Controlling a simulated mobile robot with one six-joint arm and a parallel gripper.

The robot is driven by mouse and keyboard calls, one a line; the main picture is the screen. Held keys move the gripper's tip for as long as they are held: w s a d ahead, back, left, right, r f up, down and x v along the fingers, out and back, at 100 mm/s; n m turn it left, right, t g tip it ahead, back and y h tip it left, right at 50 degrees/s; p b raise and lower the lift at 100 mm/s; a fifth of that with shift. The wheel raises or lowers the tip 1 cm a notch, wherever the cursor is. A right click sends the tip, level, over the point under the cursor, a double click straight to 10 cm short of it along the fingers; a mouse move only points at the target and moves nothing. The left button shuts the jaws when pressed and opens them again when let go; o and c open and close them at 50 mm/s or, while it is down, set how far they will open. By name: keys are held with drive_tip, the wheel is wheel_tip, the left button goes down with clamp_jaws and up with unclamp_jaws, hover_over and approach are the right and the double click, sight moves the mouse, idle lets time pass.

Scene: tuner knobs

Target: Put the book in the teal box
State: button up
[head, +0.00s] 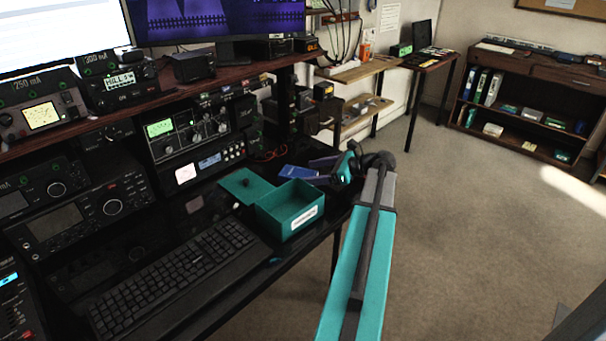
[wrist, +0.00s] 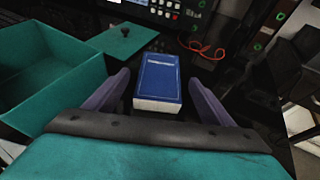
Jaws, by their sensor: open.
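The blue book (wrist: 158,78) lies on the dark desk, between the two open fingers of my gripper (wrist: 158,88) in the wrist view. A gap shows between the book and each finger. In the head view the book (head: 297,172) is partly hidden behind my gripper (head: 322,170). The teal box (head: 290,208) stands open on the desk, left of the gripper, with a white label on its front. It also shows at the left of the wrist view (wrist: 48,70). Its teal lid (head: 246,186) with a dark knob lies beside it, on the desk.
A black keyboard (head: 180,275) lies left of the box along the desk's front edge. Radio equipment (head: 185,140) lines the back under a shelf. Red cables (wrist: 203,48) lie behind the book to the right. Open carpet (head: 470,240) lies to the right.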

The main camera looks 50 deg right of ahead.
drive_tip(key=v, duration=0.7)
drive_tip(key=shift+r, duration=0.1)
drive_tip(key=shift+s, duration=0.15)
idle(0.4)
